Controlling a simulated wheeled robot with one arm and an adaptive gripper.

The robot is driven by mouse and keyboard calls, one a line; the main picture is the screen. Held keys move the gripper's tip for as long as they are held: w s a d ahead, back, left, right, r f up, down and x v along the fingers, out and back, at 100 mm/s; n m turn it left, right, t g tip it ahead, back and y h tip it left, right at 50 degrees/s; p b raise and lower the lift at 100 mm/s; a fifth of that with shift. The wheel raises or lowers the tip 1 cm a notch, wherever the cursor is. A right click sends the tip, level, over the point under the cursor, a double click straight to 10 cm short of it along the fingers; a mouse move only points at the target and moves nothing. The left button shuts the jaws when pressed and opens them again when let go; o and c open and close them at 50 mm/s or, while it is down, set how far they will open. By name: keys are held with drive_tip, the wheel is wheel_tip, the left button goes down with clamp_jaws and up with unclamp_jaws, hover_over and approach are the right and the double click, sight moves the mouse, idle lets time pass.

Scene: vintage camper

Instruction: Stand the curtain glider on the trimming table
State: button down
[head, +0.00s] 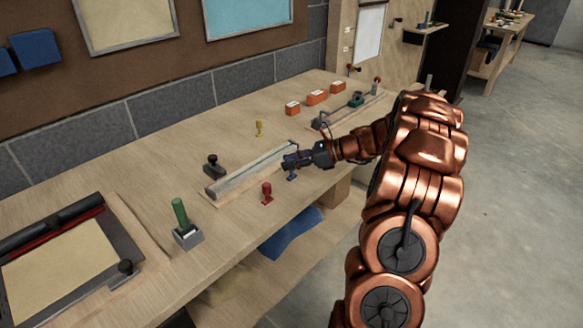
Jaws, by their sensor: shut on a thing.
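My gripper (297,160) is over the front part of the wooden bench, beside the near right end of a long pale rail. It is shut on a small dark blue piece (291,177), which I take to be the curtain glider; it shows just below the fingers, its upper part hidden by them. I cannot tell whether its base touches the bench. Similar small pieces stand upright nearby: a red one (267,193) to the left and a yellow one (259,128) behind the rail. The wooden bench top (140,165), possibly the trimming table, runs along the wall.
The long rail (249,171) lies beside my gripper, with a dark clamp (213,164) at its left. A green-handled tool in a grey holder (188,236) and a framed board (70,262) are further left. Orange boxes (317,97) stand behind. The bench's back left is clear.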

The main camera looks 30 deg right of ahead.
drive_tip(key=shift+f, duration=1.25)
drive_tip(key=c, duration=1)
unclamp_jaws()
drive_tip(key=shift+o, duration=0.2)
